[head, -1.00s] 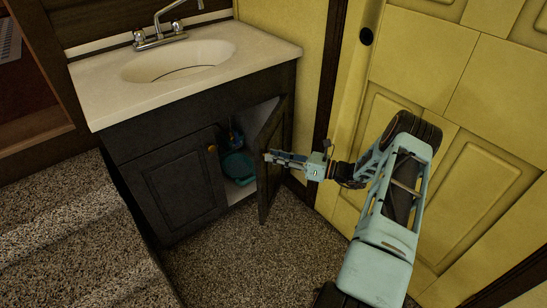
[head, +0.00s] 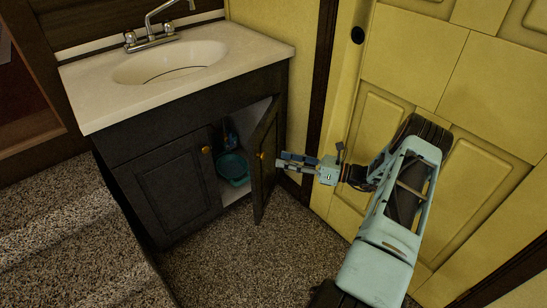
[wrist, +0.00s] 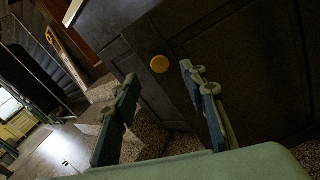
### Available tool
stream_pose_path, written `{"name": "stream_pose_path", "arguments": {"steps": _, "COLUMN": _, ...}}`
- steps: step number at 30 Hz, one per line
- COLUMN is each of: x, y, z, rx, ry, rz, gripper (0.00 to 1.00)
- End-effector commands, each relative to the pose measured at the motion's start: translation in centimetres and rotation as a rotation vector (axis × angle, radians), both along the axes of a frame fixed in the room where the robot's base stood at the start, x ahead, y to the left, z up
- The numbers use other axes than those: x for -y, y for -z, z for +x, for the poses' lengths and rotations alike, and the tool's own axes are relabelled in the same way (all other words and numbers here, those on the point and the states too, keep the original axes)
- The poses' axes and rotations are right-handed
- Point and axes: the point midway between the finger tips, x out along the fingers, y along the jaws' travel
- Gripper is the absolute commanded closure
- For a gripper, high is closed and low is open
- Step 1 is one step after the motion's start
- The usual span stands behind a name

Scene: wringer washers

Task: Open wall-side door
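The dark vanity cabinet (head: 150,110) stands under the sink. Its right-hand door, the wall-side one (head: 268,140), is swung out ajar, with a small gold knob (head: 262,155) near its free edge. The left door (head: 165,190) is shut and has its own gold knob (head: 206,150). My gripper (head: 279,160) is just right of the ajar door, pointing left toward it, apart from the knob. In the wrist view, my gripper (wrist: 158,80) has its two fingers spread and empty, with a gold knob (wrist: 159,64) showing between them.
A blue-green basin (head: 233,168) sits inside the cabinet. A yellow panelled door (head: 400,100) and wall stand close on the right. Carpeted steps (head: 70,220) are at the left. Speckled floor (head: 240,260) is clear before the cabinet.

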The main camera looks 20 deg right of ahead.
Motion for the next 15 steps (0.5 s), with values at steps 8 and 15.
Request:
{"name": "stream_pose_path", "arguments": {"steps": 8, "x": 3.8, "y": 0.0, "z": -3.1, "rx": 0.001, "ry": 0.001, "rz": -0.001, "gripper": 0.61}}
{"name": "stream_pose_path", "arguments": {"steps": 15, "x": 4.5, "y": 0.0, "z": -3.8, "rx": -0.001, "ry": -0.001, "rz": 0.000, "gripper": 0.61}}
